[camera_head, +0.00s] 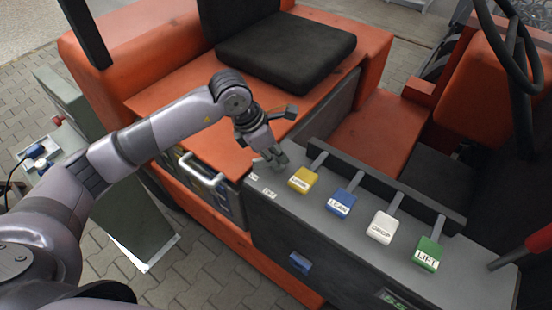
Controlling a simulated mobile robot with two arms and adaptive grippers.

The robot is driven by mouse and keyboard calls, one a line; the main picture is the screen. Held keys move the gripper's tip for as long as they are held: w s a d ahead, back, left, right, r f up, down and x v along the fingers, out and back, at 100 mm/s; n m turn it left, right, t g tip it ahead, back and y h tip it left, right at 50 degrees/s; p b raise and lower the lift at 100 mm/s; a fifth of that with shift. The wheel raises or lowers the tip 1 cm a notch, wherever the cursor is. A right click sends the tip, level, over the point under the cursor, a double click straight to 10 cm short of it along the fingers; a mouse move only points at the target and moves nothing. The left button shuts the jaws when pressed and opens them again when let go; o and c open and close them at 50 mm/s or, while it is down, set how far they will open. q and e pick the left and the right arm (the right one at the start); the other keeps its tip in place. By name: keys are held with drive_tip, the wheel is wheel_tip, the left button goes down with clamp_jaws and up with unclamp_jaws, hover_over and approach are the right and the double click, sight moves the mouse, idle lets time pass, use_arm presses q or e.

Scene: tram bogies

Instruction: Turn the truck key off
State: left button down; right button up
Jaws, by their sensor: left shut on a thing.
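My left gripper (272,160) reaches down to the near left end of the truck's grey control panel (330,225). Its fingers are closed together at the panel top, beside two small white labels (262,186) too small to read surely. The truck key is hidden by the fingers, which appear to be shut on it, so I cannot tell which way it is turned. My right gripper is not in view.
Yellow (303,180), blue (341,203), white (382,227) and green (427,254) levers stand in a row right of my gripper. A black seat (285,50) is behind. A steering wheel (510,45) is at upper right. A grey cabinet (130,215) stands at left.

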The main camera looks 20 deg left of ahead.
use_arm(q)
drive_tip(key=n+t+y+b, duration=0.1)
drive_tip(key=n+b, duration=0.2)
drive_tip(key=n, duration=0.1)
drive_tip(key=shift+d+f, duration=0.1)
drive_tip(key=shift+s+n+t+y+b, duration=0.1)
drive_tip(key=shift+n+t+y+b, duration=0.4)
drive_tip(key=shift+n+b, duration=0.95)
drive_tip(key=shift+n, duration=0.25)
drive_tip(key=c, duration=1.7)
unclamp_jaws()
drive_tip(key=shift+r, duration=0.2)
drive_tip(key=v, duration=1.1)
drive_tip(key=shift+s+r, duration=0.15)
drive_tip(key=shift+r, duration=0.25)
